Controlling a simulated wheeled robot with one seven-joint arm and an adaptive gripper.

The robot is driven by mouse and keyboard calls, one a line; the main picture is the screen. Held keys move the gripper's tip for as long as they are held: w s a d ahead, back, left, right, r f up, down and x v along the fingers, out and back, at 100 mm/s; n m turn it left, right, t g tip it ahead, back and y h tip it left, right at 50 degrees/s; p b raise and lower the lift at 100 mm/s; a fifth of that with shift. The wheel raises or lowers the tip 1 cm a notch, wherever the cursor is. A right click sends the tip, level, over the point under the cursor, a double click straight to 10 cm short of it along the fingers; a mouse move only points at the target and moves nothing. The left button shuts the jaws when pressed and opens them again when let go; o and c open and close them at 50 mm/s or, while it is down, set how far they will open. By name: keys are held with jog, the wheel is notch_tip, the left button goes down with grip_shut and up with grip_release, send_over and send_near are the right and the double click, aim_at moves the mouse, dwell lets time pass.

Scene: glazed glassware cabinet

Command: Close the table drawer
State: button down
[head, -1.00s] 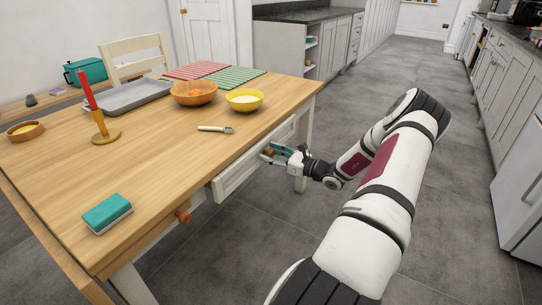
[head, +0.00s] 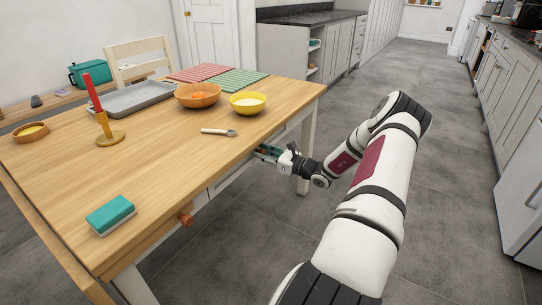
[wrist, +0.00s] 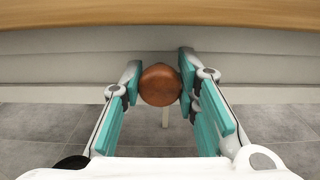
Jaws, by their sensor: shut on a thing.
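The table drawer (wrist: 60,68) is a pale front under the edge of the wooden table (head: 150,165). In the head view its front is mostly hidden under the tabletop edge and behind my gripper (head: 268,152); it looks flush or nearly so, though I cannot tell exactly. In the wrist view my gripper (wrist: 160,88) is shut on the drawer's round brown wooden knob (wrist: 160,85), with one teal finger on each side of it.
A second wooden knob (head: 186,219) sticks out nearer on the same table side. On the tabletop are a teal sponge (head: 110,214), a candle holder (head: 108,135), a utensil (head: 218,132) and bowls (head: 248,103). The grey floor (head: 440,190) right of the table is clear.

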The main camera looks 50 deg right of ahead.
jog(key=shift+w+r, duration=0.1)
jog(key=shift+w, duration=0.1)
jog(key=c, duration=1.2)
grip_release()
jog(key=shift+w, duration=0.1)
jog(key=shift+c, duration=0.2)
jog(key=s, duration=1.2)
jog(key=shift+d, duration=0.45)
jog(key=shift+s+d, duration=0.1)
jog(key=shift+s, duration=0.05)
